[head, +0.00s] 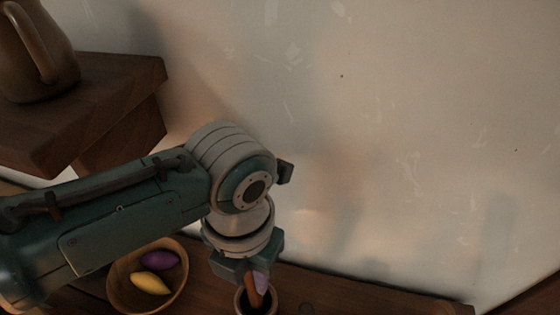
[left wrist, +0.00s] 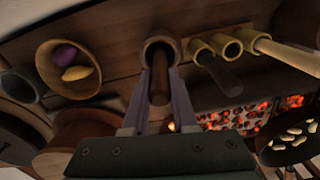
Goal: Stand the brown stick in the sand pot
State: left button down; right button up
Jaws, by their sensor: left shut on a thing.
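My left gripper (head: 259,284) points down and is shut on the brown stick (head: 253,290). In the left wrist view, the stick (left wrist: 160,82) lies between the two fingers of the gripper (left wrist: 163,97). The round-mouthed brown pot (head: 241,303), seemingly the sand pot, is directly under it and partly cut off by the picture's bottom edge. The pot's rim (left wrist: 149,48) also shows in the left wrist view, with the stick's far end in line with its opening. I cannot tell how deep the stick reaches or see the sand clearly. My right gripper is out of view.
A wooden bowl (head: 118,292) with a purple and a yellow piece stands left of the pot. Pale tubes (left wrist: 228,46) holding a dark stick (left wrist: 222,72) and a light stick (left wrist: 290,55) stand close beside it. Glowing embers (left wrist: 250,115) lie nearby. A jug (head: 35,75) stands upper left.

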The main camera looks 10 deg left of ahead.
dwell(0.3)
pick_arm(q)
jog(key=c, duration=0.6)
grip_release()
